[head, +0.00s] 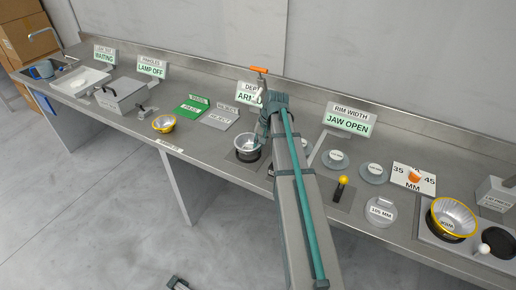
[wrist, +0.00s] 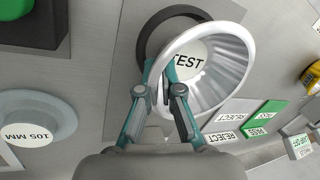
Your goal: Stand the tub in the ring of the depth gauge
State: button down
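The tub (wrist: 225,57) is a pale, ribbed, wide-mouthed cup with a TEST label inside. In the wrist view it looks tilted against the dark ring (wrist: 146,43) of the depth gauge, which shows behind and to its upper left. My gripper (wrist: 160,72) has its teal fingers close together on either side of the tub's near-left wall, shut on it. In the head view the tub (head: 248,142) is over the dark ring (head: 244,157) in front of the depth sign (head: 249,94), partly hidden by my arm. I cannot tell whether its base touches the plate.
A yellow-rimmed cup (head: 163,123) stands to the left on the counter. To the right are the JAW OPEN sign (head: 348,120), a yellow-knobbed lever (head: 342,181), pale discs (head: 375,172) and a large yellow-rimmed bowl (head: 455,216). The green and grey plates (head: 221,117) lie left of the gauge.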

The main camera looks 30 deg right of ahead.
jog(key=shift+f+p, duration=0.35)
jog(key=shift+f, duration=0.75)
jog(key=shift+f, duration=0.1)
jog(key=c, duration=1.3)
grip_release()
jog(key=shift+s, duration=0.1)
jog(key=b+v, duration=0.3)
jog(key=v, duration=0.9)
